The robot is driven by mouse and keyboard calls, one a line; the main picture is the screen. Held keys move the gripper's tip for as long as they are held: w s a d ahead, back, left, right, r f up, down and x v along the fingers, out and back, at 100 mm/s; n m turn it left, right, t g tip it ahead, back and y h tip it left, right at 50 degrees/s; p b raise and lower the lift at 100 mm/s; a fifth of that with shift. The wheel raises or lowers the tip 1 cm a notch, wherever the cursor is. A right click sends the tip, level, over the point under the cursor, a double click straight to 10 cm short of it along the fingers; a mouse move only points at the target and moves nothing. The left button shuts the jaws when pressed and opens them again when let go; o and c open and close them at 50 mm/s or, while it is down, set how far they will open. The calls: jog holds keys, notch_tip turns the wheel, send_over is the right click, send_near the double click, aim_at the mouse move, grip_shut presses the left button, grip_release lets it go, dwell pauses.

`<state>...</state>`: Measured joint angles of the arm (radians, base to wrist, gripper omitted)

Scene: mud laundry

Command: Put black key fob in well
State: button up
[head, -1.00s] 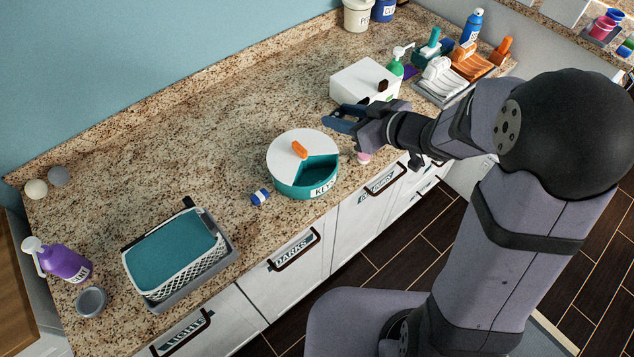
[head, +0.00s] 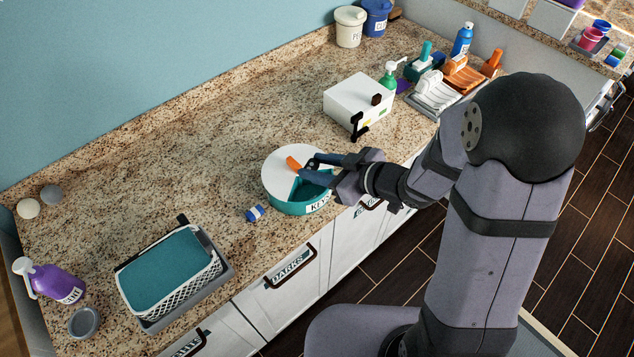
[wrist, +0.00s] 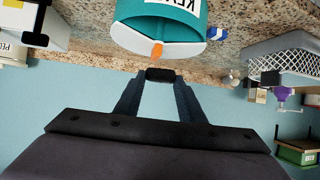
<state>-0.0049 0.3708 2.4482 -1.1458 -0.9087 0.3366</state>
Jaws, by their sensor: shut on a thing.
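A round teal container (head: 285,200) with a white lid and an orange handle (head: 293,163) stands on the counter, with a label that appears to read "KEYS". Its open wedge-shaped well (head: 305,188) faces the front right. My gripper (head: 312,164) is over the right part of this container in the head view. In the wrist view my gripper (wrist: 160,78) is shut on a small black key fob (wrist: 160,74), held between the fingertips near the orange handle. The fob is hard to make out in the head view. The well's floor is mostly hidden by my gripper.
A white box (head: 355,100) with black fittings stands behind to the right. A small blue-and-white item (head: 255,213) lies left of the container. A basket (head: 170,270) with teal contents stands further left. The counter behind the container is clear.

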jog(key=shift+f, duration=2.75)
jog(key=shift+f+b, duration=0.35)
jog(key=shift+f, duration=0.05)
jog(key=shift+f, duration=0.2)
jog(key=o, duration=1)
jog(key=shift+r, duration=0.1)
